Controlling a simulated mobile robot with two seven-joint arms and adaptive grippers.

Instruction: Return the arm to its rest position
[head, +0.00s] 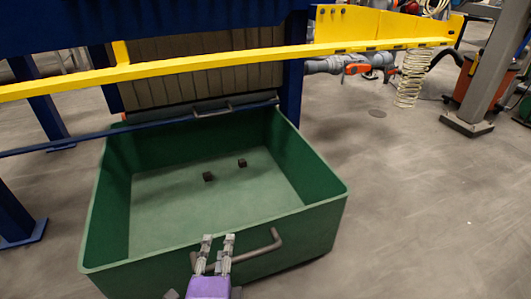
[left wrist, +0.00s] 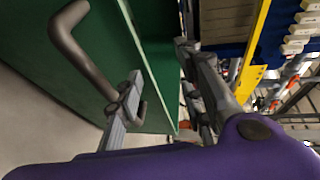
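My left gripper (head: 218,240) is at the near wall of the green bin, in front of its grey bar handle (head: 262,248). Its two fingers stand apart with a clear gap. In the left wrist view the gripper (left wrist: 159,62) is open, and nothing is clamped between its fingers. The handle (left wrist: 82,58) shows there beside and behind the left finger; I cannot tell whether they touch. The purple gripper body fills the bottom of that view. My right gripper is in neither view.
The green bin (head: 318,195) stands below the filter press plates (head: 205,68) and holds two small dark blocks (head: 225,170). A yellow rail (head: 220,62) crosses above it. Blue posts stand at the left. The floor to the right (head: 430,200) is clear.

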